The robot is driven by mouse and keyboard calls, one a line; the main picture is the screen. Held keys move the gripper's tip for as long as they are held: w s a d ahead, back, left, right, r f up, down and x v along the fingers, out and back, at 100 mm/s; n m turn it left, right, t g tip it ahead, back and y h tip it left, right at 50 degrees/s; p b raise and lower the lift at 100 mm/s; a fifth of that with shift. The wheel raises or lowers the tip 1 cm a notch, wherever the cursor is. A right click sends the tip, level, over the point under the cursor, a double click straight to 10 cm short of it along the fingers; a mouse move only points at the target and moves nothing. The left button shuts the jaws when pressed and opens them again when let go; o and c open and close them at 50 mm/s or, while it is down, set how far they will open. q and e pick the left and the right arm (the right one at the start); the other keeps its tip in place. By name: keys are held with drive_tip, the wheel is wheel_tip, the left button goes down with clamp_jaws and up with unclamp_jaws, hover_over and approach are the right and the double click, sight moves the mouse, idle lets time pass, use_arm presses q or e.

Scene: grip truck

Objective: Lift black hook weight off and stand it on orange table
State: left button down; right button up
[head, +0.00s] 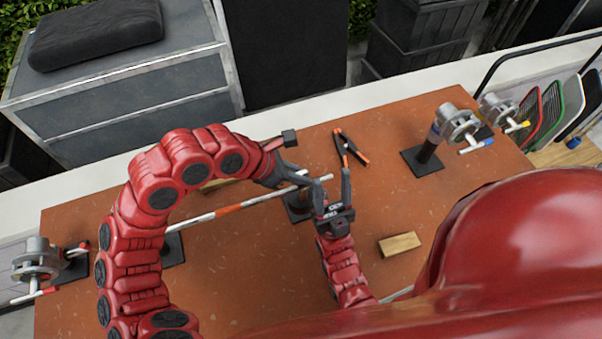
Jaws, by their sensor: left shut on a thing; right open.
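The orange table (230,262) spans the middle. A red-and-white striped rod (228,209) runs across it, with a dark upright piece on a flat base (172,248) near its left end. Another dark piece (297,207) sits below the rod beside the grippers; I cannot tell whether it is the black hook weight or a stand. My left gripper (308,183) is shut at the rod's right part; its fingers hide what they hold. My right gripper (332,188) is open just right of it, fingers apart, with nothing clearly between them.
A black and orange clamp (350,148) lies behind the grippers. A wooden block (400,243) lies at right. Metal grip heads stand at the left edge (36,262) and right (458,124). Grey cases (125,90) stand behind. The table's left front is clear.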

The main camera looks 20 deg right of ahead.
use_arm(q)
drive_tip(key=shift+r, duration=1.15)
drive_tip(key=shift+s, duration=0.1)
drive_tip(key=s+p, duration=0.1)
drive_tip(key=s, duration=0.3)
drive_tip(key=shift+s+d, duration=0.1)
drive_tip(key=shift+s, duration=0.3)
drive_tip(key=shift+f, duration=0.1)
